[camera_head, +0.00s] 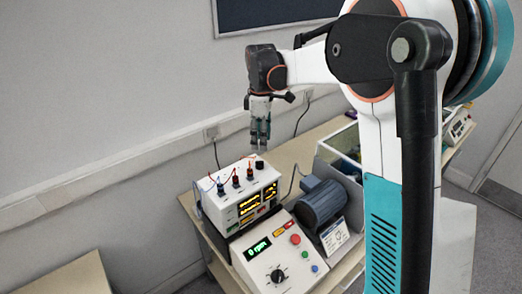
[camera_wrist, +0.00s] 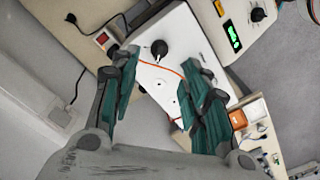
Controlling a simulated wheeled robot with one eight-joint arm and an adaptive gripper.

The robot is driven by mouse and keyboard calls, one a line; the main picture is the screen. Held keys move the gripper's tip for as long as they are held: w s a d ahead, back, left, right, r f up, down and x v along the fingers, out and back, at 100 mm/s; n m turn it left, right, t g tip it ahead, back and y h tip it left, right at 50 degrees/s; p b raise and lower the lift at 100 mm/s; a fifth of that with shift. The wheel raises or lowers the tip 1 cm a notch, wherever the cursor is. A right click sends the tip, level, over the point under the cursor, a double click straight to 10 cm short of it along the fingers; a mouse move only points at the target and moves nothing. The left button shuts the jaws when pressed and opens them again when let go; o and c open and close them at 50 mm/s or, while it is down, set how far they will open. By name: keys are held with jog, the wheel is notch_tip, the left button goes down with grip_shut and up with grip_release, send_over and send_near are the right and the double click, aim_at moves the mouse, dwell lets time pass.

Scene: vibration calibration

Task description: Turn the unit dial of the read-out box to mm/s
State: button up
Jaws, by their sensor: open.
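The white read-out box (camera_head: 225,205) stands on the bench with lit yellow displays on its front and several plugs with wires on top. A black knob (camera_head: 260,165) sits at the right end of its top; no unit marking is readable. In the wrist view the box's white top (camera_wrist: 150,76) lies beyond the fingers, with the black knob (camera_wrist: 159,48) between and past the fingertips. My gripper (camera_head: 260,141) is above the box, pointing down, apart from the knob. In the wrist view my gripper (camera_wrist: 160,66) has its teal fingers wide apart with nothing held.
A control box (camera_head: 262,250) with a green read-out, a black dial (camera_head: 277,275) and coloured buttons stands in front. A blue motor (camera_head: 320,203) is to the right. An orange wire (camera_wrist: 165,68) crosses the box top near the knob. The wall is close behind.

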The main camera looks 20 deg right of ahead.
jog(key=shift+r, duration=1.65)
jog(key=s+f+m+t+b, duration=0.1)
jog(key=s+m+t+b, duration=0.45)
jog(key=s, duration=1.15)
jog(key=s+f+m+t+b, duration=0.1)
jog(key=s+f+m+b, duration=0.6)
jog(key=s+f, duration=0.5)
jog(key=shift+s+a+t, duration=0.25)
jog(key=shift+s+t, duration=0.1)
jog(key=shift+s, duration=0.85)
